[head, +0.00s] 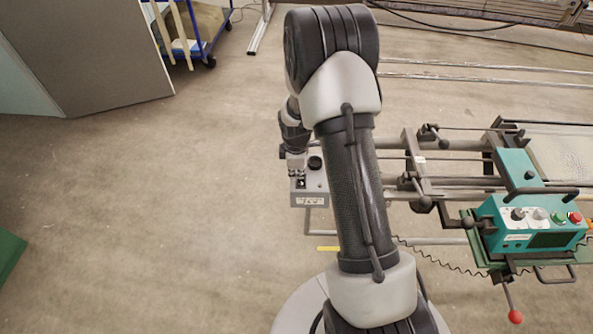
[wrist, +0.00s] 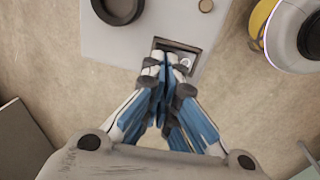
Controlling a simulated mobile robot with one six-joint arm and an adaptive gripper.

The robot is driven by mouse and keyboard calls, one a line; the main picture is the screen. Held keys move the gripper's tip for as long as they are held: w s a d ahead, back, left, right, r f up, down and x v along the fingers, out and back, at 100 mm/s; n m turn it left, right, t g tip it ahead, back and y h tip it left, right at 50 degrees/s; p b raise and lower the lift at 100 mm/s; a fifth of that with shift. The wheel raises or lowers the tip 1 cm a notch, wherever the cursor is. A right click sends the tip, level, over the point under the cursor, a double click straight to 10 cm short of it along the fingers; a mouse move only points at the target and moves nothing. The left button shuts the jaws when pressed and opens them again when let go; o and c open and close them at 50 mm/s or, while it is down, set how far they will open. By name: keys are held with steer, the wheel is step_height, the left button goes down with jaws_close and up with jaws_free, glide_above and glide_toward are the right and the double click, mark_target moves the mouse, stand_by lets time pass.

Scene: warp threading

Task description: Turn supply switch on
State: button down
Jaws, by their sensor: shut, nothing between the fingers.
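The supply switch (wrist: 186,62) is a small switch in a dark square recess near the edge of a light grey box (wrist: 115,43). In the head view the grey box (head: 311,199) sits at the left end of the machine, with the switch (head: 301,184) at its front left. My gripper (wrist: 165,62) is shut and empty. Its fingertips are over the recess and hide its left and lower part. I cannot tell whether they touch the switch, or its position. In the head view my gripper (head: 297,172) points down at the box.
The box carries a black round knob (wrist: 118,7) and a small brass button (wrist: 206,5). A yellow and white rounded shape (wrist: 262,16) is close by on the right; I cannot identify it. A teal control panel (head: 528,218) stands right of my arm. Floor left of the box is clear.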

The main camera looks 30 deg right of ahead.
steer(key=shift+w+d+f+g+p, duration=0.15)
steer(key=shift+g+p, duration=0.25)
steer(key=shift+p, duration=0.5)
steer(key=shift+w+f+y, duration=0.2)
steer(key=shift+f+y, duration=0.1)
steer(key=shift+f, duration=0.1)
steer(key=shift+s, duration=0.15)
